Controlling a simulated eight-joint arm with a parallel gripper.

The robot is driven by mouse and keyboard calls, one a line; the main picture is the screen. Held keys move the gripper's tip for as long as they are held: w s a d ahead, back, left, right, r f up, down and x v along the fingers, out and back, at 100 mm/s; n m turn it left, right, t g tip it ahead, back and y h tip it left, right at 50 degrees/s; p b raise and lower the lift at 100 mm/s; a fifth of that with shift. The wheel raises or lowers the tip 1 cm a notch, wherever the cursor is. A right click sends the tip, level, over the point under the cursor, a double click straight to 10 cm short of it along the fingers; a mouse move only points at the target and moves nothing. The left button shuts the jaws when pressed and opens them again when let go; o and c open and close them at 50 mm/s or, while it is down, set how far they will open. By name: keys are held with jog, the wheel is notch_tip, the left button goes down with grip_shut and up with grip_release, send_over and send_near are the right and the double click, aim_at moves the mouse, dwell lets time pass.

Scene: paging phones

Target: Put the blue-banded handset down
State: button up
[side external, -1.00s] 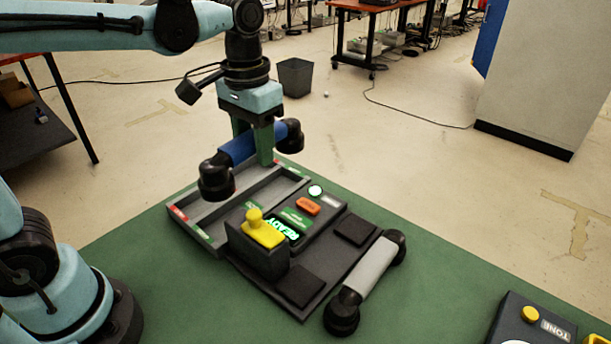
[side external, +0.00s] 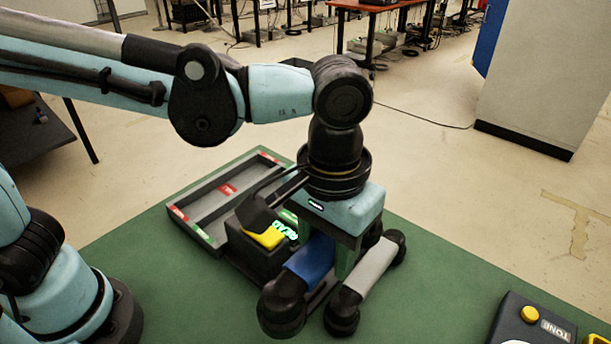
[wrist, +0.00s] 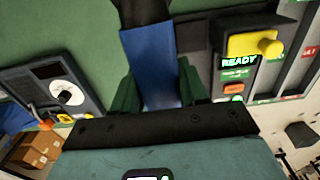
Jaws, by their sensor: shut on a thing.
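My gripper (side external: 334,262) is shut on the blue band of the blue-banded handset (side external: 311,258), over the right part of the phone base. In the wrist view the blue band (wrist: 148,68) sits between my green fingers. The handset's black near end hangs low beside the grey-banded handset (side external: 369,272), which lies on the green table at the right. Whether the blue-banded handset touches the base cannot be told.
Green table is clear at the front left.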

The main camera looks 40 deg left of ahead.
jog(key=w+a+f, duration=0.2)
jog(key=w, duration=0.1)
jog(key=w+a+f, duration=0.2)
jog(key=w, duration=0.1)
jog(key=w+a+f, duration=0.2)
jog(key=w+f, duration=0.1)
jog(key=w, duration=0.1)
jog(key=shift+f, duration=1.8)
jog(key=shift+f, duration=0.2)
jog(key=o, duration=1.2)
